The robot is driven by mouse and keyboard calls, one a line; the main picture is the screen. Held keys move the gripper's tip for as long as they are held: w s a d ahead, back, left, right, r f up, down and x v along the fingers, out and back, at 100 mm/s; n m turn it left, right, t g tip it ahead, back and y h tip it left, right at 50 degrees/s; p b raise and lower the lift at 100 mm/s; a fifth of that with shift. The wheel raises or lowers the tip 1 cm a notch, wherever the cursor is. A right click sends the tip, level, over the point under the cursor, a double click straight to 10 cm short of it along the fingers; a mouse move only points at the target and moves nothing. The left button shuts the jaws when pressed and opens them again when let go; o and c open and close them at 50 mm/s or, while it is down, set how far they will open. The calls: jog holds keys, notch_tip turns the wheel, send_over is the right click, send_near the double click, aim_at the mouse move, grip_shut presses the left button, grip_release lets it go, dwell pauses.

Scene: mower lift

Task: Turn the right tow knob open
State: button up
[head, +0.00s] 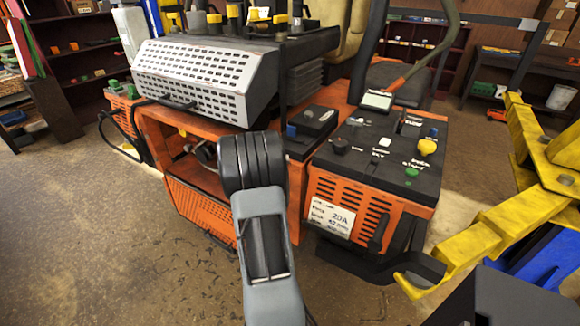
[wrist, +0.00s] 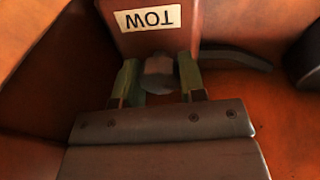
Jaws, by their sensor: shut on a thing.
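The tow knob (wrist: 158,65) is a small dark grey knob, seen in the wrist view just below a white label (wrist: 147,18) that reads TOW upside down. My gripper (wrist: 160,74) has its two green fingers on either side of the knob and is shut on it. The fingers hide parts of the knob's sides, and I cannot tell how far it is turned. In the head view my arm reaches into the open front of the orange mower (head: 160,133), and my gripper and the knob are hidden there.
Orange walls stand close around my gripper. A dark curved lever or hose (wrist: 235,57) lies right of the knob. In the head view a control panel (head: 385,150) sits right of my arm, and a yellow lift arm (head: 480,235) stands at the right. Floor at the left front is clear.

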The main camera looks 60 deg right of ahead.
jog(key=n+t, duration=0.1)
jog(key=n, duration=0.4)
jog(key=shift+n+p, duration=0.3)
dwell(0.4)
jog(key=o, duration=0.9)
jog(key=shift+a, duration=0.1)
jog(key=a, duration=0.4)
jog(key=a+f+b, duration=0.1)
jog(key=a, duration=0.8)
jog(key=shift+w+a+f, duration=0.25)
jog(key=shift+a, duration=0.1)
